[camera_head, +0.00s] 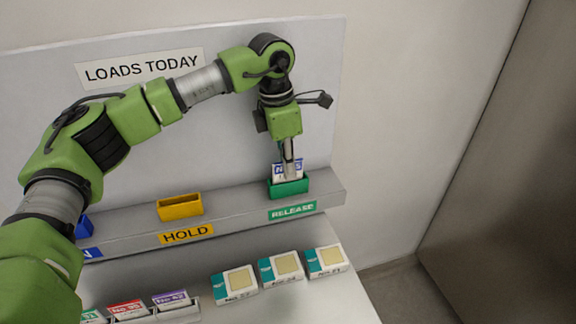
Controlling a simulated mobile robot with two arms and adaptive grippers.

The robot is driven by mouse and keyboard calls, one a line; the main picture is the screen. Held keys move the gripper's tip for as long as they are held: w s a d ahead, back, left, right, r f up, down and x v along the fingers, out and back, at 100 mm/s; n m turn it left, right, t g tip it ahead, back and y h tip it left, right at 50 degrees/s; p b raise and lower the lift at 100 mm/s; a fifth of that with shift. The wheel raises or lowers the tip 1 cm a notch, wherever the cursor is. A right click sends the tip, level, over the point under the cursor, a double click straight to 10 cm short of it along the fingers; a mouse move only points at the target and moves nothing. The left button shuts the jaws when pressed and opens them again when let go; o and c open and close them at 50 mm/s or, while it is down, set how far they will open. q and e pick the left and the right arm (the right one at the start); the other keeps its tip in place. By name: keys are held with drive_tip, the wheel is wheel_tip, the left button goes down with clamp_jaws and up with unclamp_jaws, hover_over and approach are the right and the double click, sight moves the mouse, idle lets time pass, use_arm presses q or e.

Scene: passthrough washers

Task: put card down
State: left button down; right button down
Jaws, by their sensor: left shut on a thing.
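My left gripper (288,172) reaches down from above at the green RELEASE holder (290,187) at the right end of the grey ledge. It is shut on a white card with blue print (279,171). The card stands upright with its lower part hidden behind the front wall of the green holder. Whether the card touches the holder's bottom cannot be seen. My right gripper is not in view.
A yellow HOLD holder (180,207) stands empty-looking mid-ledge. A blue holder (84,226) is partly hidden by my left arm. Below, several white boxes (282,268) and cards in slots (175,304) sit on a white surface. A LOADS TODAY sign (140,68) hangs behind.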

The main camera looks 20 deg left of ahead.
use_arm(q)
drive_tip(key=c, duration=2.5)
unclamp_jaws()
drive_tip(key=shift+f, duration=0.1)
drive_tip(key=shift+o, duration=1.3)
drive_tip(key=shift+w, duration=0.2)
drive_tip(key=shift+s+r+p, duration=0.1)
drive_tip(key=shift+r+p, duration=0.35)
drive_tip(key=shift+r, duration=0.05)
drive_tip(key=r+b, duration=0.1)
drive_tip(key=r, duration=0.2)
drive_tip(key=r+b, duration=0.1)
drive_tip(key=r, duration=0.3)
drive_tip(key=a+r+b, duration=0.1)
drive_tip(key=r, duration=0.2)
drive_tip(key=shift+s+r, duration=0.2)
drive_tip(key=shift+s, duration=0.1)
drive_tip(key=shift+a+r, duration=0.15)
drive_tip(key=shift+r, duration=0.4)
